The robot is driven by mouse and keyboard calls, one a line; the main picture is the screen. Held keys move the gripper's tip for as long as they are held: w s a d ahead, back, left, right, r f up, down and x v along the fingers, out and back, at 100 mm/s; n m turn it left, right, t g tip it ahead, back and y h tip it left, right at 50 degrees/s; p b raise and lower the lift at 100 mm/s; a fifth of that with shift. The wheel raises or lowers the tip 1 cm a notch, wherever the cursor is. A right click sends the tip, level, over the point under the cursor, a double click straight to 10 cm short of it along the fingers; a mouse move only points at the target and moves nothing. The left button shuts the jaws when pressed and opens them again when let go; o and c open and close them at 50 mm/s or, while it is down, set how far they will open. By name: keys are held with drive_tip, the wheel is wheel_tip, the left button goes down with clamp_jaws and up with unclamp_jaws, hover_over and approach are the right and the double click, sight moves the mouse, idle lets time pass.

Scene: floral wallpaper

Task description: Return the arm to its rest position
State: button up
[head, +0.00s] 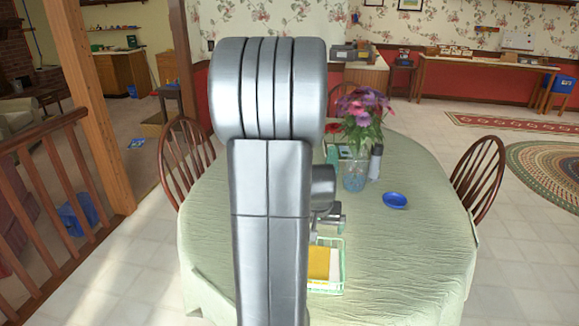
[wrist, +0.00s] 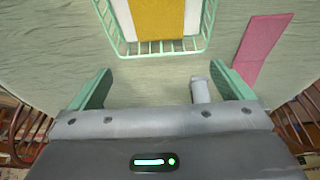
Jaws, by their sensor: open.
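My arm (head: 270,190) rises upright in the middle of the head view and hides part of the table. In the head view only a small grey part near the wrist shows, right of the arm; the fingers cannot be made out there. The gripper is over the cloth-covered table (head: 420,250), near a green wire basket (wrist: 207,40) that holds a yellow item (wrist: 158,18). The basket also shows in the head view (head: 342,265).
A vase of flowers (head: 355,175), a blue dish (head: 395,200) and a grey-topped bottle (head: 375,162) stand on the table. A pink strip (wrist: 262,45) lies right of the basket. Wooden chairs (head: 478,175) flank the table. A wooden railing (head: 50,200) and post are at left.

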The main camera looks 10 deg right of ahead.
wheel_tip(320, 180, down, 8)
drive_tip(key=b, duration=0.5)
drive_tip(key=shift+f+b, duration=0.15)
drive_tip(key=shift+b, duration=0.25)
